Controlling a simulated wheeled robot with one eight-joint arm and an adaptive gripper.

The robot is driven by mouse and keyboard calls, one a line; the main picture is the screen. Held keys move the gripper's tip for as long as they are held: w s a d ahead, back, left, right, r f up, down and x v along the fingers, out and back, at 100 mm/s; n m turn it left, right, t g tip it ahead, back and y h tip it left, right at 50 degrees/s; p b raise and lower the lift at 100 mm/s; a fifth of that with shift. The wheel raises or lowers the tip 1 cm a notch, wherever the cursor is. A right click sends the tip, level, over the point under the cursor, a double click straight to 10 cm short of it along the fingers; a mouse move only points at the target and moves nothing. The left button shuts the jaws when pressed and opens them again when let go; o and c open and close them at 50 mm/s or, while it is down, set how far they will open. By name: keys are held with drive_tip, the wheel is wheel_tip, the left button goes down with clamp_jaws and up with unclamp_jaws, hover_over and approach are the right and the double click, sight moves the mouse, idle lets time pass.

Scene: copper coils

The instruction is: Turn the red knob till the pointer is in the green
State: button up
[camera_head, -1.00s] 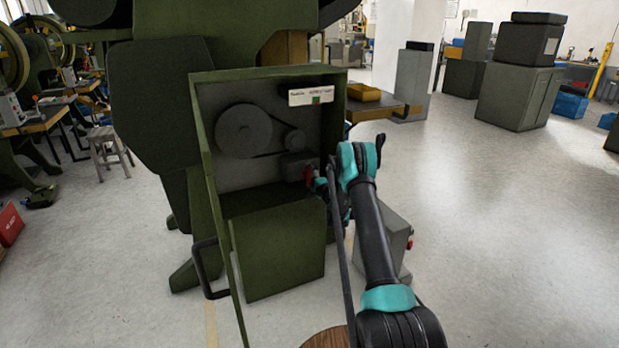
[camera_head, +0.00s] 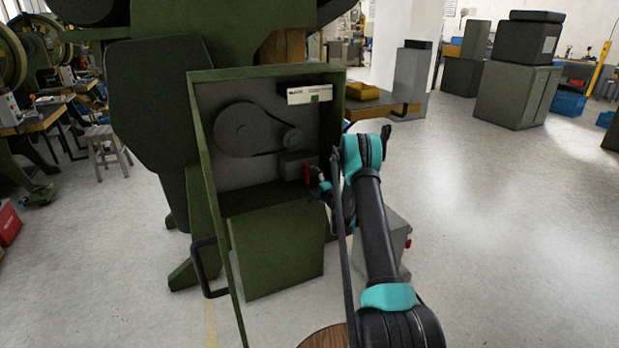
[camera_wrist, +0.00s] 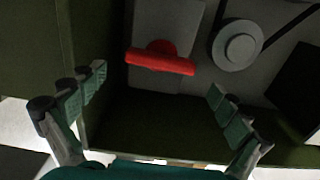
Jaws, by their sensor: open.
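The red knob (camera_wrist: 160,60) is a bar-shaped handle on a grey block (camera_wrist: 176,22) inside the green machine housing. In the wrist view it lies nearly level, its right end slightly lower. In the head view the knob (camera_head: 307,174) is a small red spot at the right of the housing. My gripper (camera_wrist: 158,98) is open and empty, its fingers spread to either side below the knob in the wrist view, apart from it. A white label plate (camera_head: 310,96) with a green patch (camera_head: 314,99) sits at the housing's top. I cannot make out the pointer.
A pulley wheel and belt (camera_head: 242,129) sit left of the knob in the housing; a smaller pulley (camera_wrist: 238,44) shows in the wrist view. The housing's green side wall (camera_head: 205,160) stands at left. Open floor lies to the right.

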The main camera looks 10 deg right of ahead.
drive_tip(key=v, duration=0.6)
drive_tip(key=shift+s, duration=0.2)
drive_tip(key=s+a+r+n+g+y, duration=0.25)
drive_tip(key=s+a+r+n, duration=0.35)
drive_tip(key=r, duration=0.4)
drive_tip(key=s+a+r+n+g+h, duration=0.1)
drive_tip(key=s+r+n+g, duration=0.1)
drive_tip(key=s, duration=0.5)
drive_tip(key=s+a+r+n+g, duration=0.1)
drive_tip(key=s+a+r+g, duration=0.1)
drive_tip(key=s, duration=0.5)
drive_tip(key=s+d+f+n+g+h, duration=0.1)
drive_tip(key=s+d+n+g+h, duration=0.1)
drive_tip(key=s, duration=1)
drive_tip(key=s+d+f+n+g+h, duration=0.1)
drive_tip(key=s+d, duration=0.3)
drive_tip(key=s, duration=0.8)
drive_tip(key=s+d+f+n+g+h, duration=0.2)
drive_tip(key=s+f+g+h, duration=0.1)
drive_tip(key=s, duration=1)
drive_tip(key=shift+d+f+n+h, duration=0.3)
drive_tip(key=shift+d+h, duration=0.1)
drive_tip(key=shift+h, duration=0.15)
